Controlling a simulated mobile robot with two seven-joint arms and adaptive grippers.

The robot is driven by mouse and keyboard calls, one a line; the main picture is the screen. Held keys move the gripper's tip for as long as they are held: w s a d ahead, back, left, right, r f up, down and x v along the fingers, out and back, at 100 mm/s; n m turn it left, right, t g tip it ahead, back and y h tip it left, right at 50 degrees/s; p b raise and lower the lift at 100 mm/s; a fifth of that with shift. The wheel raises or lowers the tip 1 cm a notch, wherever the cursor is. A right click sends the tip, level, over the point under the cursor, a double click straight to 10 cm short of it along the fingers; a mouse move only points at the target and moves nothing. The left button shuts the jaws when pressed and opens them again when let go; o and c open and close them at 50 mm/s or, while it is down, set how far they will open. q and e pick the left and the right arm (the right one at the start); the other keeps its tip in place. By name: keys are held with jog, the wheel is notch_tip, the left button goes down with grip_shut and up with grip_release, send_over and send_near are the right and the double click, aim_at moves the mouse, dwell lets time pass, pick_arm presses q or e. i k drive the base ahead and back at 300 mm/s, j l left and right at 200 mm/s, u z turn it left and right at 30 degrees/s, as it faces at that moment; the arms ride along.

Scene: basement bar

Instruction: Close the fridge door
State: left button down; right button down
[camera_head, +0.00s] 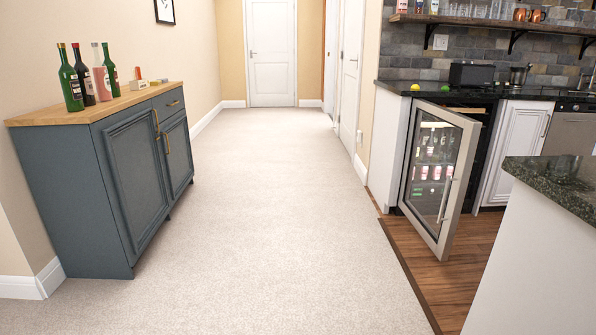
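The fridge door (437,177) is a glass pane in a steel frame with a vertical bar handle (445,199). It stands open, swung out from the fridge (483,125) under the dark counter at the right. Its hinge side seems to be at the left, and its handle edge reaches out over the wood floor. Bottles and cans show in or through the glass; I cannot tell whether they are reflected. Much of the fridge's inside is hidden behind the door. Neither of my grippers shows in the head view.
A dark blue cabinet (141,177) with several bottles on its wooden top stands at the left. A stone-topped island (562,183) at the right front bounds the wood floor (430,262). The carpet (256,223) in the middle is clear up to the white door (271,55).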

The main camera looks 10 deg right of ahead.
aim_at(441, 245)
jog(key=i+z, duration=0.7)
jog(key=i, duration=0.2)
jog(key=i+j+z, duration=0.35)
jog(key=i+z, duration=0.25)
jog(key=i, duration=0.55)
jog(key=i+j+z, duration=0.1)
jog(key=i+j, duration=0.5)
jog(key=j, duration=0.25)
jog(key=z, duration=0.05)
